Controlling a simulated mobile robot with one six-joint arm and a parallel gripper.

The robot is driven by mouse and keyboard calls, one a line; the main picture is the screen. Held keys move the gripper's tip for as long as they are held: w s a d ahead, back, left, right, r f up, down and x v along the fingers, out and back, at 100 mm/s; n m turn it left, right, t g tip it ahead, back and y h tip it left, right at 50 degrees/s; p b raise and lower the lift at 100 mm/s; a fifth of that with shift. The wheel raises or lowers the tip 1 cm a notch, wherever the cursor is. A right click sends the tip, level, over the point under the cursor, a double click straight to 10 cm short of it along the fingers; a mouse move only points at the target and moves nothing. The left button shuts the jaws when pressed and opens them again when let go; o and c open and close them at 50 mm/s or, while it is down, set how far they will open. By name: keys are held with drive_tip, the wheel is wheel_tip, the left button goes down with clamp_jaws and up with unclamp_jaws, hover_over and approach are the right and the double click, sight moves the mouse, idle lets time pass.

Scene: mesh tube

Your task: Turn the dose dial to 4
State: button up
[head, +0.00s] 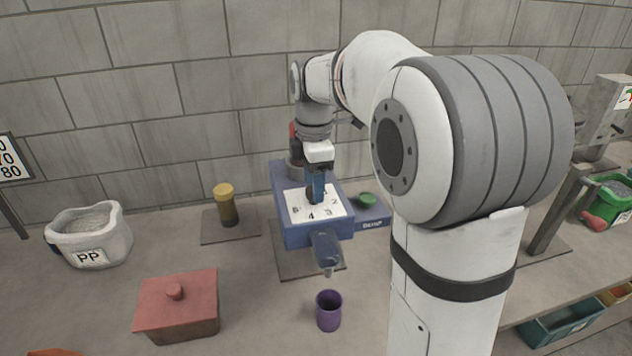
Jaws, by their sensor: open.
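The dose dial (334,210) is a white numbered face on top of a blue dosing machine (300,239) in the middle of the bench. The digit 4 shows at its front edge, with other digits around it. My gripper (315,198) points down over the middle of the dial. It is open, with its fingers at or just above the dial's centre. The knob is mostly hidden by the fingers, so I cannot tell where it points or whether they touch it. A blue spout juts from the machine's front above a purple cup (328,311).
A red lidded box (178,308) stands at the front left. A white PP tub (90,237) of grey granules stands far left. A yellow-capped jar (226,206) is left of the machine. A green button (367,199) is to its right. My arm hides much of the right side.

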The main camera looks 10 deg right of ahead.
drive_tip(key=shift+f, duration=0.35)
